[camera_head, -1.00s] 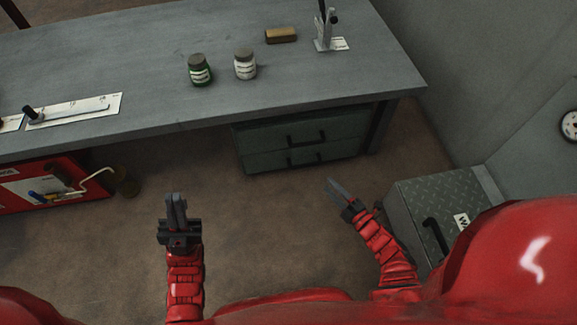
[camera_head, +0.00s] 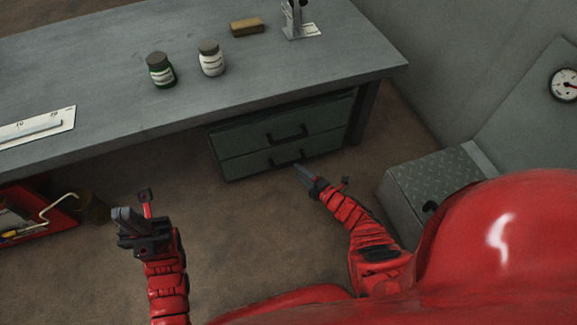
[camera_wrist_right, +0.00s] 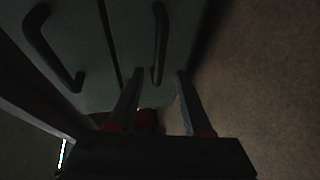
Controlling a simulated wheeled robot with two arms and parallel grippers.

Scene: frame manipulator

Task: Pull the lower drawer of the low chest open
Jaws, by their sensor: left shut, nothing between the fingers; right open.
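The low chest (camera_head: 215,150) is dark green and stands under the workbench. Its lower drawer (camera_head: 245,167) looks shut, with a dark bar handle (camera_head: 285,160). The upper drawer (camera_head: 245,142) above it also looks shut. My right gripper (camera_head: 301,171) is open, just in front of the lower drawer near its handle. In the right wrist view the lower handle (camera_wrist_right: 161,40) lies ahead, its near end between the lines of the fingers (camera_wrist_right: 158,76); contact cannot be told. The upper handle (camera_wrist_right: 50,50) is further left. My left gripper (camera_head: 124,214) is shut and empty, over the floor.
The grey workbench (camera_head: 120,100) overhangs the chest and carries a green jar (camera_head: 160,72), a white jar (camera_head: 211,60) and a brown block (camera_head: 247,27). A grey metal box (camera_head: 430,175) stands right of my right arm. The floor before the chest is clear.

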